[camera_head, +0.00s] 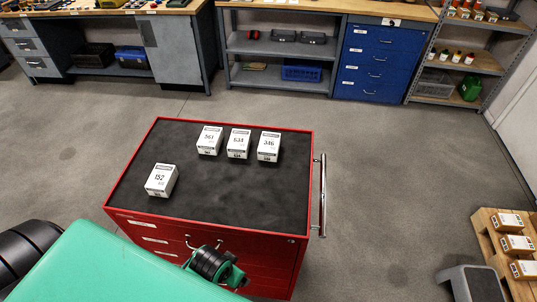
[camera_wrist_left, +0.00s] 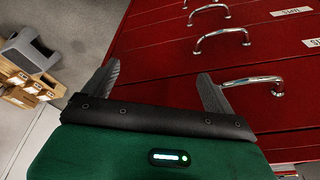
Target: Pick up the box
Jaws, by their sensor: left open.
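White boxes with printed numbers stand on the black top of the red drawer cart (camera_head: 230,230) in the head view. One box marked 152 (camera_head: 161,180) stands alone near the cart's left side. Three more stand in a row toward the back: a left box (camera_head: 209,140), a middle box (camera_head: 239,144) and a right box marked 346 (camera_head: 269,146). My left gripper (camera_wrist_left: 158,88) is open and empty in the left wrist view, in front of the cart's red drawer fronts and apart from the boxes. My right gripper is not visible.
Metal drawer handles (camera_wrist_left: 222,40) are close to my left gripper. A push bar (camera_head: 322,195) runs along the cart's right side. A grey step stool (camera_head: 471,284) and a pallet with cartons (camera_head: 515,243) stand at lower right. Open floor surrounds the cart; workbenches line the back.

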